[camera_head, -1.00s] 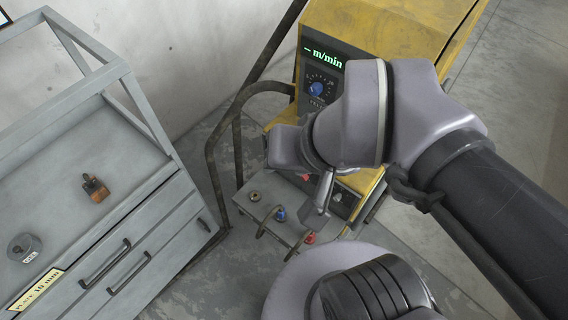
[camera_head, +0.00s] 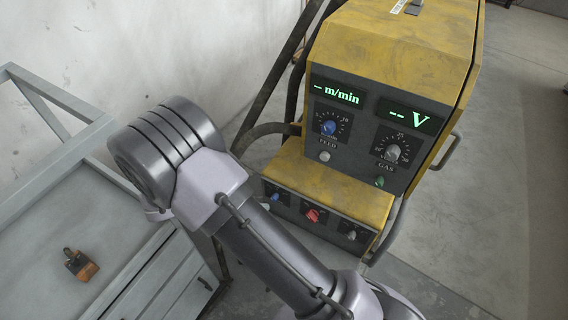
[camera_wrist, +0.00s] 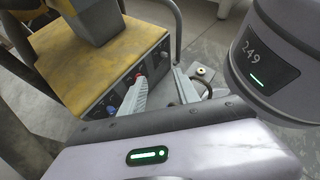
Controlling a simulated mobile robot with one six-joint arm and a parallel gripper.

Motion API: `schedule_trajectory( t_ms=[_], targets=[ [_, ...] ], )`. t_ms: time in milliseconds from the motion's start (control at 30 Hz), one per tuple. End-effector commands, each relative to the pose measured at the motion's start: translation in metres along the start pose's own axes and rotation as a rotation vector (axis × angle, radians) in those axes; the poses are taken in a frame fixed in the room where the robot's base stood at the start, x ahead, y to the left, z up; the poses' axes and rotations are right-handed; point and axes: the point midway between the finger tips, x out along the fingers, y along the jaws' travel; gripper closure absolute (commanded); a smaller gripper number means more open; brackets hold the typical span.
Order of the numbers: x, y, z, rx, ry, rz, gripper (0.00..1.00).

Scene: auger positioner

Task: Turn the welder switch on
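The yellow welder (camera_head: 390,50) stands right of centre in the head view. Its lower front panel carries a red switch (camera_head: 312,216) between a blue knob (camera_head: 276,197) and a grey knob (camera_head: 352,235). In the wrist view, the yellow lower box (camera_wrist: 75,65) is at upper left, with a small red part (camera_wrist: 138,76) showing near the tip of my left finger. My gripper (camera_wrist: 160,76) has its two fingers apart, with nothing visible between them. Contact with the panel cannot be told. In the head view my arm hides the gripper.
The upper panel has green-lit displays (camera_head: 337,92), a blue feed dial (camera_head: 328,127) and a gas dial (camera_head: 392,152). A grey cabinet (camera_head: 120,250) with a small brown object (camera_head: 80,264) stands at left. Dark frame tubes (camera_head: 265,130) run beside the welder. Floor at right is clear.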

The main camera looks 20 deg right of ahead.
Motion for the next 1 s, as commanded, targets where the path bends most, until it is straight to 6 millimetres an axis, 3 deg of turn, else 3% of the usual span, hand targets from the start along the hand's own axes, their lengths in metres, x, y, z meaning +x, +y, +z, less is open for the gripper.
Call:
schedule_trajectory(
  t_ms=[33,100,200,300,367,533,1000],
  targets=[
    [0.021,0.004,-0.042,-0.153,-0.130,0.051,0.62],
    [0.046,0.009,-0.088,-0.354,-0.310,0.126,0.62],
    [0.079,0.008,-0.140,-0.574,-0.525,0.210,0.62],
    [0.103,0.004,-0.171,-0.710,-0.669,0.264,0.62],
    [0.112,0.002,-0.180,-0.754,-0.717,0.280,0.62],
    [0.129,0.010,-0.176,-0.782,-0.748,0.286,0.62],
    [0.225,0.074,-0.111,-0.780,-0.743,0.284,0.62]
  ],
)
